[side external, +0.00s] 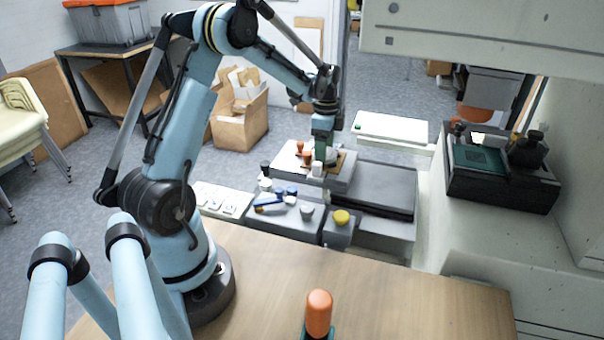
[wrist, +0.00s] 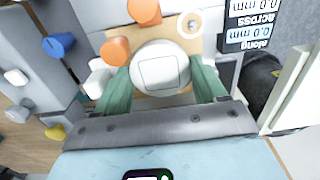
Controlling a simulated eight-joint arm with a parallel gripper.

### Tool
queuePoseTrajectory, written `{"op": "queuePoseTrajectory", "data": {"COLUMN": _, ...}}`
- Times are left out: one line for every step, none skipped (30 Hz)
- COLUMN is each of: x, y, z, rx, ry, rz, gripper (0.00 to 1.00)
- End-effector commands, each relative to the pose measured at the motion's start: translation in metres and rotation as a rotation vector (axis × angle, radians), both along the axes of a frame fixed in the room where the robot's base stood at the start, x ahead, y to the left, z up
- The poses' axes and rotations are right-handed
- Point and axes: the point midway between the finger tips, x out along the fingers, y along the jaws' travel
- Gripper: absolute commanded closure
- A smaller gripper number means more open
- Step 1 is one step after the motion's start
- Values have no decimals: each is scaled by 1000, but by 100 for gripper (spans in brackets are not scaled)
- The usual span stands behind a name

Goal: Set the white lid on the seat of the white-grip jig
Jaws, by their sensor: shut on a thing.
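The round white lid (wrist: 160,68), with a faint square outline on its top, is between the two green fingers of my gripper (wrist: 160,82) in the wrist view. My gripper is shut on it. In the side view my gripper (side external: 325,160) is low over the grey station at the back. A white grip (wrist: 98,78) is beside the left finger; it also shows in the side view (side external: 316,168). A tan board (wrist: 172,99) shows around the lid. The seat is hidden, and I cannot tell whether the lid touches it.
Orange grips (wrist: 115,50) (wrist: 145,10) stand close to the lid. A readout (wrist: 250,22) shows 0.0 mm across and along. Blue (wrist: 58,45) and yellow (side external: 341,217) knobbed things are on nearby grey blocks.

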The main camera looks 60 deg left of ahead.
Motion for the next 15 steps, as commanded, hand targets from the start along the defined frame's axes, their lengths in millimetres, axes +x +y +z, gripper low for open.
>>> {"op": "queuePoseTrajectory", "data": {"x": 0, "y": 0, "z": 0, "rx": 0, "ry": 0, "rz": 0, "gripper": 55}}
{"op": "queuePoseTrajectory", "data": {"x": 0, "y": 0, "z": 0, "rx": 0, "ry": 0, "rz": 0, "gripper": 55}}
{"op": "queuePoseTrajectory", "data": {"x": 0, "y": 0, "z": 0, "rx": 0, "ry": 0, "rz": 0, "gripper": 55}}
{"op": "queuePoseTrajectory", "data": {"x": 0, "y": 0, "z": 0, "rx": 0, "ry": 0, "rz": 0, "gripper": 55}}
{"op": "queuePoseTrajectory", "data": {"x": 0, "y": 0, "z": 0, "rx": 0, "ry": 0, "rz": 0, "gripper": 55}}
{"op": "queuePoseTrajectory", "data": {"x": 0, "y": 0, "z": -1, "rx": 0, "ry": 0, "rz": 0, "gripper": 55}}
{"op": "queuePoseTrajectory", "data": {"x": 0, "y": 0, "z": -1, "rx": 0, "ry": 0, "rz": 0, "gripper": 55}}
{"op": "queuePoseTrajectory", "data": {"x": 0, "y": 0, "z": -1, "rx": 0, "ry": 0, "rz": 0, "gripper": 55}}
{"op": "queuePoseTrajectory", "data": {"x": 0, "y": 0, "z": -2, "rx": 0, "ry": 0, "rz": 0, "gripper": 55}}
{"op": "queuePoseTrajectory", "data": {"x": 0, "y": 0, "z": -2, "rx": 0, "ry": 0, "rz": 0, "gripper": 55}}
{"op": "queuePoseTrajectory", "data": {"x": 0, "y": 0, "z": -3, "rx": 0, "ry": 0, "rz": 0, "gripper": 55}}
{"op": "queuePoseTrajectory", "data": {"x": 0, "y": 0, "z": -3, "rx": 0, "ry": 0, "rz": 0, "gripper": 55}}
{"op": "queuePoseTrajectory", "data": {"x": 0, "y": 0, "z": -4, "rx": 0, "ry": 0, "rz": 0, "gripper": 55}}
{"op": "queuePoseTrajectory", "data": {"x": 0, "y": 0, "z": -4, "rx": 0, "ry": 0, "rz": 0, "gripper": 55}}
{"op": "queuePoseTrajectory", "data": {"x": 0, "y": 0, "z": -4, "rx": 0, "ry": 0, "rz": 0, "gripper": 55}}
